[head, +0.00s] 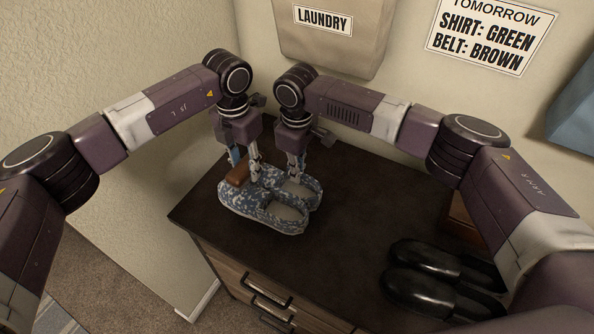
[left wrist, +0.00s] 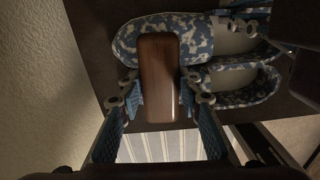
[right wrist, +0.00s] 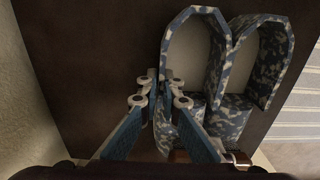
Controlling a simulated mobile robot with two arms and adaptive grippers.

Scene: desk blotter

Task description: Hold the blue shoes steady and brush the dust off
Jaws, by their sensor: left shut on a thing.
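The blue shoes (head: 262,208), mottled blue and white, lie side by side on the dark dresser top. My left gripper (left wrist: 158,88) is shut on the brown brush (left wrist: 159,75), a rounded block, with a finger on each side. The brush also shows in the head view (head: 238,175), over the toe end of the shoes; whether it touches them is unclear. My right gripper (right wrist: 160,88) is at the outer side of one shoe, with its fingers close together. Part of that shoe (right wrist: 203,55) shows between and beside the fingers; I cannot tell whether they grip it.
Black shoes (head: 440,278) lie at the right of the dresser top (head: 350,215). A wooden box (head: 463,222) is behind them, partly hidden by my right arm. A laundry bag (head: 335,50) hangs on the wall. The dresser's left edge is close to the blue shoes.

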